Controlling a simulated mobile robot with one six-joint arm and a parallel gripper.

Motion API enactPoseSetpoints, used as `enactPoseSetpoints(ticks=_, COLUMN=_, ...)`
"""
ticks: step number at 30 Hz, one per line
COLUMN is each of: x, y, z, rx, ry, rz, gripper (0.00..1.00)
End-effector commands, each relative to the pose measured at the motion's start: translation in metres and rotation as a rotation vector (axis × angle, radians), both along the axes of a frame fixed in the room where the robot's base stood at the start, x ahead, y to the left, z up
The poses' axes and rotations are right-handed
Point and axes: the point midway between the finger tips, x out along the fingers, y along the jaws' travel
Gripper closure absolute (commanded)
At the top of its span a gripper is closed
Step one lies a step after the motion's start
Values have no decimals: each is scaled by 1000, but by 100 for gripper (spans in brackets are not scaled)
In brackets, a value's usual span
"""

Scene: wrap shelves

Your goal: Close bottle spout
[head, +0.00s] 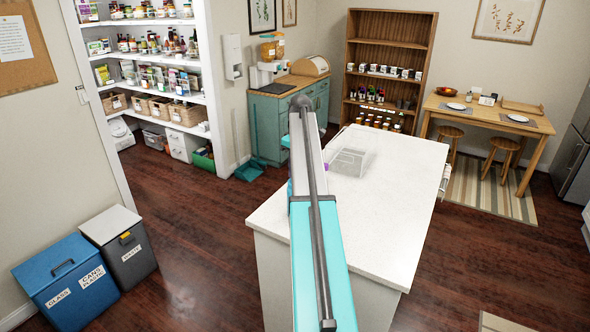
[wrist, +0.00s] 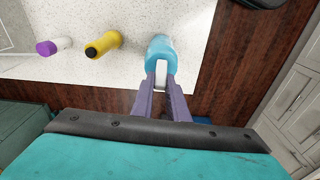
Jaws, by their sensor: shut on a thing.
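A light blue bottle (wrist: 162,46) stands at the counter's edge in the wrist view, seen from above. A white piece (wrist: 161,75) at the bottle, which looks like its spout, sits between my fingertips. My gripper (wrist: 161,84) is shut on this white piece. I cannot tell the angle of the spout. In the head view my arm hides the bottle and gripper.
A clear container (head: 348,162) is on the white counter (head: 385,215). The near counter is bare.

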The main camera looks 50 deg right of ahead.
Motion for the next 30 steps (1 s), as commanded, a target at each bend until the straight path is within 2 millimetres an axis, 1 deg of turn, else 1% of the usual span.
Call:
enactPoseSetpoints(ticks=1, x=6, y=0, z=1, rx=-6, ry=36, rz=3, gripper=100)
enactPoseSetpoints(ticks=6, x=12, y=1, z=-3, rx=-29, ry=162, rz=3, gripper=100)
enactPoseSetpoints(ticks=15, x=16, y=3, z=-9, rx=-60, ry=326, rz=2, gripper=100)
enactPoseSetpoints(ticks=21, x=17, y=4, z=-11, rx=-69, ry=371, rz=2, gripper=100)
enactPoseSetpoints(ticks=30, x=17, y=5, z=-12, rx=-69, ry=378, rz=3, gripper=100)
